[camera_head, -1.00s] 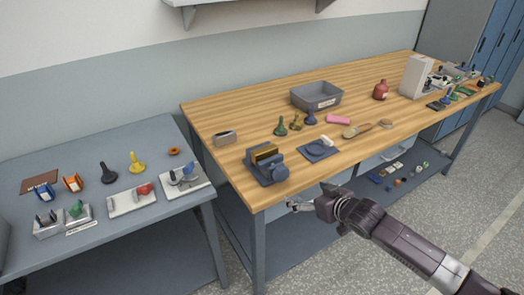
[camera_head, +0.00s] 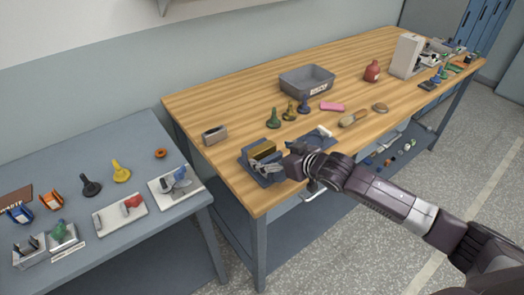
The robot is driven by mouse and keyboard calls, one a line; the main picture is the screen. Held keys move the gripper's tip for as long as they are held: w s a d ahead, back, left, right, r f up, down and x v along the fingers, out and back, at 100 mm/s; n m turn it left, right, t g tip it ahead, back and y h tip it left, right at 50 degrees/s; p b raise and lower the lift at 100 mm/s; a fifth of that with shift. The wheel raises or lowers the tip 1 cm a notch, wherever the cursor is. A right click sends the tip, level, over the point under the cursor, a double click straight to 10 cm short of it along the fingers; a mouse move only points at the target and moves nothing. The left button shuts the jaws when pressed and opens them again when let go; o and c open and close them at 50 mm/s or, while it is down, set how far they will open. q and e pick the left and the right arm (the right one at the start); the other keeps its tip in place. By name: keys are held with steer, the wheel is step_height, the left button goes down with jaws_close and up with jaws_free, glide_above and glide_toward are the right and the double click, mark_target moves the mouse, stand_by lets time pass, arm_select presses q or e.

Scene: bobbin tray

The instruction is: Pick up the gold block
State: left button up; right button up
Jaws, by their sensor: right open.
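The gold block (camera_head: 262,149) sits in a dark blue holder (camera_head: 247,160) near the front left corner of the wooden workbench. Its top shows; its lower front is hidden by the holder and my gripper. My right gripper (camera_head: 267,167) reaches in from the right, with its open fingers over the front of the holder, close to the block. I cannot tell whether a finger touches the block or holder. My left gripper is not in view.
A small grey metal holder (camera_head: 215,135) stands left of the block. A blue plate with a white item (camera_head: 323,131) lies right, partly behind my gripper. Farther back are bobbin-like pieces (camera_head: 289,111) and a grey bin (camera_head: 307,82). A lower side table (camera_head: 120,227) stands left.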

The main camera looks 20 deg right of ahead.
mark_target(263, 148)
steer(key=shift+w+a+f+p, duration=0.1)
steer(key=shift+w+f+p, duration=0.15)
steer(key=shift+w, duration=0.35)
steer(key=shift+w+a+f+p, duration=0.15)
steer(key=shift+w+p, duration=0.1)
steer(key=shift+w, duration=0.35)
steer(key=shift+x, duration=1.15)
steer(key=shift+d+f, duration=0.1)
steer(key=shift+f, duration=0.1)
steer(key=c, duration=2)
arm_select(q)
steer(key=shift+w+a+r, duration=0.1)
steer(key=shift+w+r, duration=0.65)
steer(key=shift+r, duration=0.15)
arm_select(e)
steer(key=shift+w+r, duration=0.1)
steer(key=shift+r, duration=0.25)
steer(key=shift+c, duration=0.9)
